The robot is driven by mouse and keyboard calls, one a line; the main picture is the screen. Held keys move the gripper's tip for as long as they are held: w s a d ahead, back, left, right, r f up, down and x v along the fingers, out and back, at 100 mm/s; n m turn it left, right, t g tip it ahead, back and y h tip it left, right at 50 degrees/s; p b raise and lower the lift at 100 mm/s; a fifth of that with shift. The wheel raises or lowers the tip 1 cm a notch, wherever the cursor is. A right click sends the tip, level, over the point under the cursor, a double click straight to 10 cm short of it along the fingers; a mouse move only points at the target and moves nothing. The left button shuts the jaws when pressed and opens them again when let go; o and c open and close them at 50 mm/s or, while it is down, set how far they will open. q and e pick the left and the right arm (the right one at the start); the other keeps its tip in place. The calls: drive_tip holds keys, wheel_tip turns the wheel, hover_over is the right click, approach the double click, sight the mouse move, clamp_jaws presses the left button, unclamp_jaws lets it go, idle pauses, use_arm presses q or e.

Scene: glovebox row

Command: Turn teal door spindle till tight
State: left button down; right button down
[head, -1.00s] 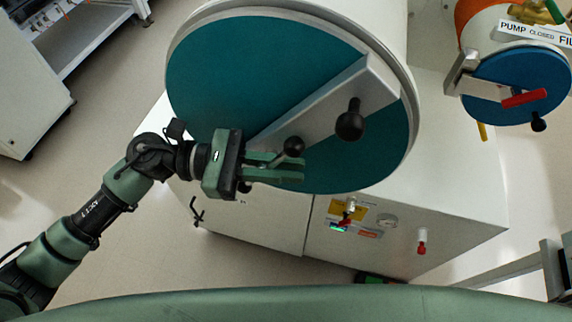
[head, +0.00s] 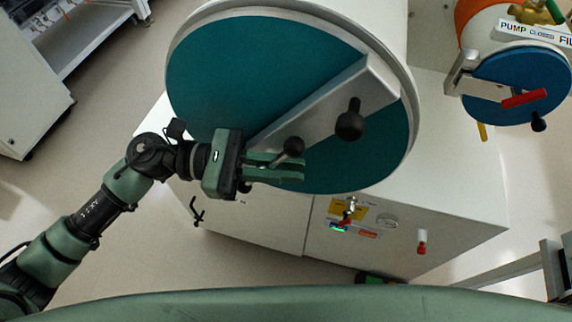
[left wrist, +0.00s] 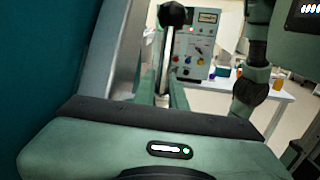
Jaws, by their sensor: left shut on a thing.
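The teal door (head: 230,85) is a large round disc on the white cylinder, crossed by a grey metal bar (head: 325,105). A larger black knob (head: 349,122) stands on the bar's middle. A smaller black knob (head: 293,146) on a stem is near the bar's lower left end. My left gripper (head: 285,170) is shut on this small-knobbed handle. In the left wrist view a dark knob (left wrist: 172,14) tops a metal stem (left wrist: 164,65) just beyond my gripper's body; the fingertips' contact is largely hidden. My right gripper is out of view.
A smaller blue door (head: 515,85) with a red handle (head: 524,98) is at upper right. The white cabinet (head: 440,200) below carries a gauge and a red-tipped valve (head: 421,247). A grey frame stands at right. Floor at lower left is open.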

use_arm(q)
drive_tip(key=shift+f+m+t+y+p, duration=0.15)
drive_tip(key=shift+f+t+y+p, duration=0.15)
drive_tip(key=shift+y, duration=0.8)
drive_tip(key=shift+f+m+t+y+p, duration=0.15)
drive_tip(key=shift+f+y, duration=0.3)
drive_tip(key=shift+y, duration=0.65)
drive_tip(key=shift+f+m+t+y+p, duration=0.1)
drive_tip(key=shift+f+m+t+y, duration=0.2)
drive_tip(key=shift+y, duration=0.8)
drive_tip(key=shift+a+f, duration=0.1)
